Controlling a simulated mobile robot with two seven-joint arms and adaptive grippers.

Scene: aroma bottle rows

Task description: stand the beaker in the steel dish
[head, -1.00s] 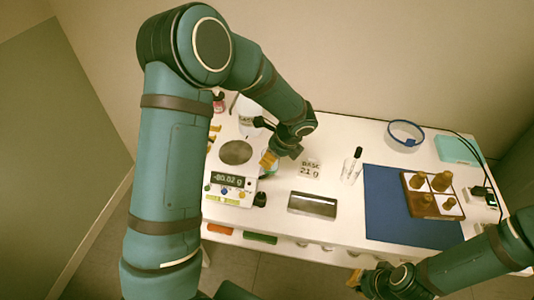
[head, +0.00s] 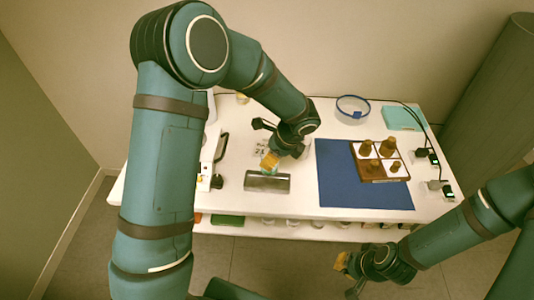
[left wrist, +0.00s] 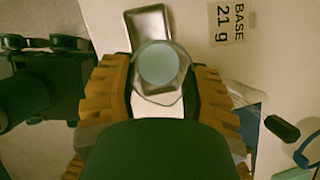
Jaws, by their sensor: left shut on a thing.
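My left gripper (head: 270,161) is shut on a clear glass beaker (left wrist: 158,66) with pale blue contents. In the left wrist view the beaker sits between the two tan ribbed fingers and is seen from above. The steel dish (head: 267,182) is a shallow rectangular tray near the table's front edge. In the left wrist view the beaker overlaps the near part of the dish (left wrist: 148,20); its base is hidden, so I cannot tell its height above it. My right gripper (head: 345,270) is low in front of the table, and its opening is unclear.
A BASE 21 g card (left wrist: 230,22) and a glass vessel with a dark-tipped item (left wrist: 282,127) are close by. A blue mat (head: 365,195), a brown bottle tray (head: 383,178) and a blue-rimmed dish (head: 352,108) lie right. My left arm largely hides the scale.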

